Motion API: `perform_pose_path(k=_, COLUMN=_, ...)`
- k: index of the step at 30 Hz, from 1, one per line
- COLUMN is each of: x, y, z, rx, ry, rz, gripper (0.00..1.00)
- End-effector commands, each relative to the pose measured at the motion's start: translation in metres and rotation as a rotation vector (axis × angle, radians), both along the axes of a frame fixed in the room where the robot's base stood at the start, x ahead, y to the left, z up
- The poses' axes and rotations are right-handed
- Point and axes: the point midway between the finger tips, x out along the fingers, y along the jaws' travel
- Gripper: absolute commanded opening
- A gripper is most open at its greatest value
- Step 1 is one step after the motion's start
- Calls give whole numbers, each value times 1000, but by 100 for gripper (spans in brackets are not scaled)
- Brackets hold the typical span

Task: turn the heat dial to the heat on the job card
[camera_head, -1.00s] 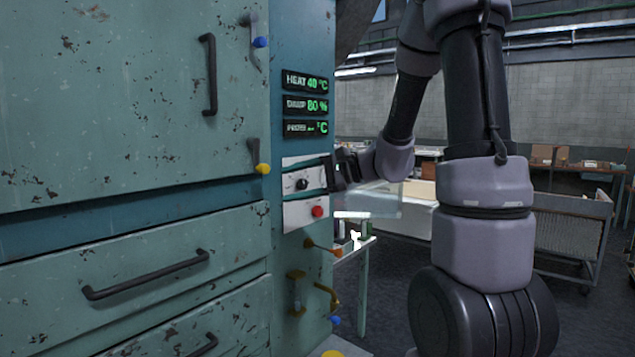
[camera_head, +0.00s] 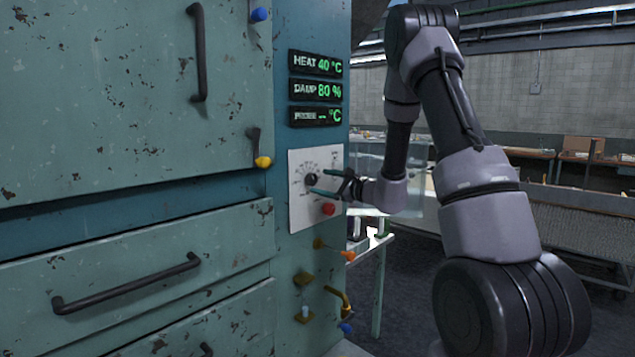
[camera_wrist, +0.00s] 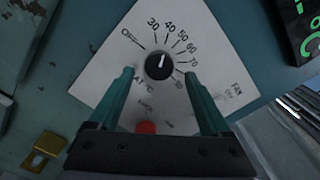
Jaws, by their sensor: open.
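The black heat dial (camera_head: 312,179) sits on a white control plate (camera_head: 300,215) on the teal cabinet side. The wrist view shows the dial (camera_wrist: 159,66) with marks from OFF through 30, 40, 50, 60 and 70 and more; its white pointer is up, near 40. The heat display (camera_head: 317,64) reads 40 °C. My gripper (camera_head: 325,182) is open, its two teal fingers in front of the plate. In the wrist view my gripper (camera_wrist: 165,80) has a finger on each side below the dial, apart from it as far as I can tell. I see no job card.
A red button (camera_head: 328,209) is just below the dial, close to my fingers. Damp and probe displays (camera_head: 315,91) are above. Coloured levers (camera_head: 340,252) stick out lower down. A yellow-knobbed latch (camera_head: 262,161) and drawer handles are on the front.

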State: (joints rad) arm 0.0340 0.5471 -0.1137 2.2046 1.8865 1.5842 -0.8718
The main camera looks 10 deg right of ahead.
Motion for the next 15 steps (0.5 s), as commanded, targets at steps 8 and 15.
perform_pose_path(k=8, x=23, y=17, z=0, rx=0, ry=0, rz=1, gripper=82)
perform_pose_path(k=15, x=24, y=18, z=0, rx=0, ry=0, rz=1, gripper=82)
